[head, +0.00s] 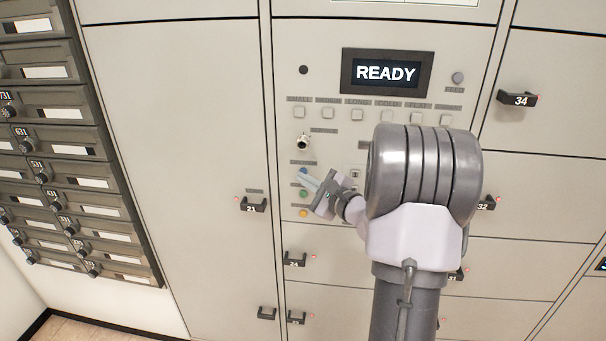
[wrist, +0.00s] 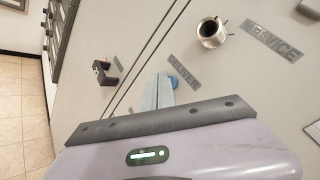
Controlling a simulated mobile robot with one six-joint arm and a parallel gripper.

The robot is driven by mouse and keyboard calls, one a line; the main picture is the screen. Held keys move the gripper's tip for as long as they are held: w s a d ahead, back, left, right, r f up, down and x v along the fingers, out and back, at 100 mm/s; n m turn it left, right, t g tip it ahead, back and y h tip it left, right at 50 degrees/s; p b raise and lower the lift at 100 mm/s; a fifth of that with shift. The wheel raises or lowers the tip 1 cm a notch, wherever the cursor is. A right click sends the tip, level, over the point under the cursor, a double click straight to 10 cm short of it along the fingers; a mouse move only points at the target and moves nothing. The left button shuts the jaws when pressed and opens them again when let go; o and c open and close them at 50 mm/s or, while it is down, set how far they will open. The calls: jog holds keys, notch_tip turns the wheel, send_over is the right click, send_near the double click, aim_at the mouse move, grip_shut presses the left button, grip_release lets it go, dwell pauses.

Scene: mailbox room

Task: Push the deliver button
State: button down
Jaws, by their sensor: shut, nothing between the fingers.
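The deliver button is a small blue round button (wrist: 174,82) beside a label (wrist: 184,62) that appears to read DELIVER in the wrist view. In the head view the blue button (head: 302,172) is on the panel left of my arm, partly covered by the fingertips. My gripper (head: 307,180) is shut and empty, its fingertips at the blue button. In the wrist view my gripper (wrist: 160,88) covers the left part of the button. I cannot tell whether the tips touch it.
A green button (head: 303,194) and a yellow button (head: 303,213) sit below. A key lock (head: 303,142) is above. A display (head: 386,73) reads READY over a row of square buttons. Locker handles, such as handle 21 (head: 254,205), stick out around the panel.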

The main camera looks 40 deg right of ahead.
jog(key=shift+w+d, duration=0.25)
jog(key=shift+d, duration=0.05)
dwell(0.7)
jog(key=shift+s+a, duration=0.1)
jog(key=shift+s+a+b, duration=0.4)
jog(key=shift+a+b, duration=0.1)
jog(key=shift+b, duration=0.05)
jog(key=shift+s+a+b, duration=1.05)
jog(key=shift+s+a, duration=0.6)
jog(key=shift+a, duration=0.3)
